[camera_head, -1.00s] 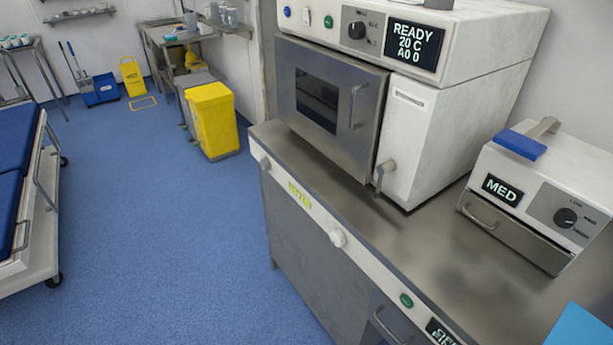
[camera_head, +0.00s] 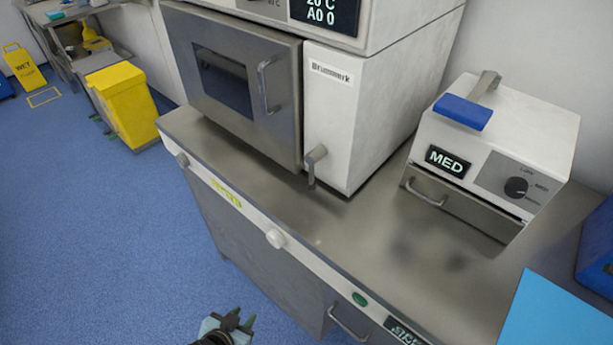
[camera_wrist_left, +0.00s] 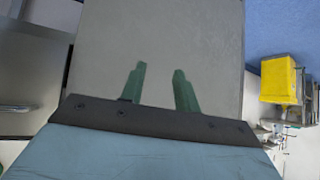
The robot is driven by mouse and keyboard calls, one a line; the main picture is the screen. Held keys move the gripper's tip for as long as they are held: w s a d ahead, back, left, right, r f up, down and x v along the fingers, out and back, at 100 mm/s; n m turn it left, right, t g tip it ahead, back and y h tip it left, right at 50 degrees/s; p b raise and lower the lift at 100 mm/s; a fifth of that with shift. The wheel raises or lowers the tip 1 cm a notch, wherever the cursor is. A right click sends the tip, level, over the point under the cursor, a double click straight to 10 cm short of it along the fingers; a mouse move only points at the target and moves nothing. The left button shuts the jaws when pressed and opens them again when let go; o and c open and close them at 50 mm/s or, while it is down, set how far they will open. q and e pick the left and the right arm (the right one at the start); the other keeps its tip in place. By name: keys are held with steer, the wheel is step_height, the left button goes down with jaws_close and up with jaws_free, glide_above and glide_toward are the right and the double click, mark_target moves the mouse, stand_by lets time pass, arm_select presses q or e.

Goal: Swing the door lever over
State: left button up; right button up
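The door lever (camera_head: 315,166) is a short grey handle on the white panel at the lower right of the steel oven-like door (camera_head: 240,80). It hangs down, its lower end close above the steel counter. My left gripper (camera_head: 241,318) is at the bottom edge of the head view, low in front of the counter and well apart from the lever. In the left wrist view its two green fingers (camera_wrist_left: 159,70) are spread with nothing between them, in front of a plain grey surface. I cannot make out the lever in that view. My right gripper is not in view.
A white box marked MED (camera_head: 520,130) stands right of the door unit. A yellow bin (camera_head: 125,100) stands on the floor at left. Open floor lies left of the counter.

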arm_select(q)
steer(key=w+d+r+t+h, duration=0.1)
steer(key=w+d+r+t, duration=0.15)
steer(key=r, duration=0.45)
steer(key=w+d+r+t+h, duration=0.1)
steer(key=w+d+r, duration=0.1)
steer(key=w+r, duration=0.3)
steer(key=m+t+h, duration=0.1)
steer(key=t+h, duration=0.2)
steer(key=t, duration=0.1)
glide_toward(310, 174)
steer(key=b+x, duration=0.1)
steer(key=x, duration=0.8)
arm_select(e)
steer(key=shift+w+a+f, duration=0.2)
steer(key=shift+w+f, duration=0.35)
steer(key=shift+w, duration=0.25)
arm_select(q)
jaws_close()
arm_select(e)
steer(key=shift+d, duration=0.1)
